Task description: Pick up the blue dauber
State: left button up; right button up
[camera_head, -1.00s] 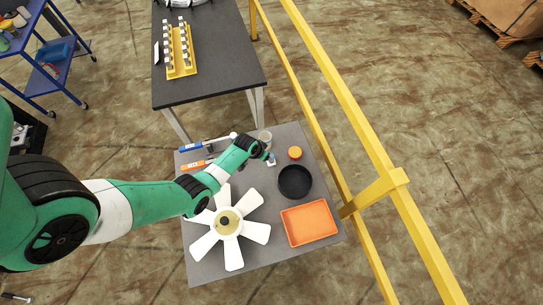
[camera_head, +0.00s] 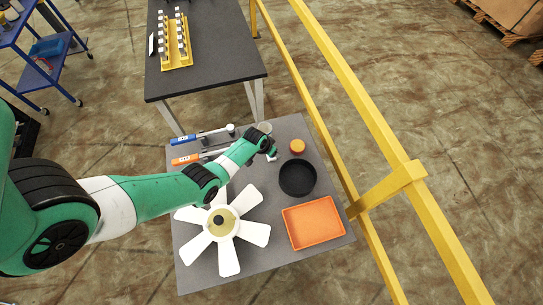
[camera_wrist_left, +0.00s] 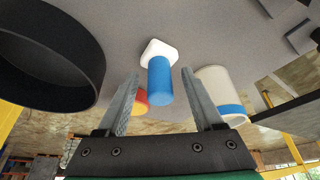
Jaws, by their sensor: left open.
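In the left wrist view the blue dauber (camera_wrist_left: 160,84) has a blue cylindrical handle and a white square end (camera_wrist_left: 160,50) resting on the grey table top. My left gripper (camera_wrist_left: 160,74) is open, with one finger on each side of the handle and visible gaps to both. I cannot tell how deep the handle sits between the fingers. In the head view my left gripper (camera_head: 271,151) is over the small table's back part, and it largely hides the dauber; a pale bit of it (camera_head: 271,157) shows below. My right gripper is not in view.
A black round dish (camera_head: 298,192), an orange-lidded jar (camera_head: 297,146) and a pale cup (camera_head: 265,127) stand close around the gripper. An orange tray (camera_head: 313,223), a white fan (camera_head: 222,244) and two tools lie on the table. A yellow rail (camera_head: 345,185) runs along the right.

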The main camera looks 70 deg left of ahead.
pick_arm(q)
grip_shut()
jog(key=shift+r, duration=0.15)
jog(key=shift+r+p, duration=0.3)
jog(key=shift+p, duration=0.05)
jog(key=r+p, duration=0.4)
jog(key=shift+s+d, duration=0.2)
jog(key=shift+d, duration=0.05)
jog(key=s+d+r+p, duration=0.8)
jog(key=d+p, duration=0.2)
jog(key=p, duration=0.2)
jog(key=shift+d, duration=0.35)
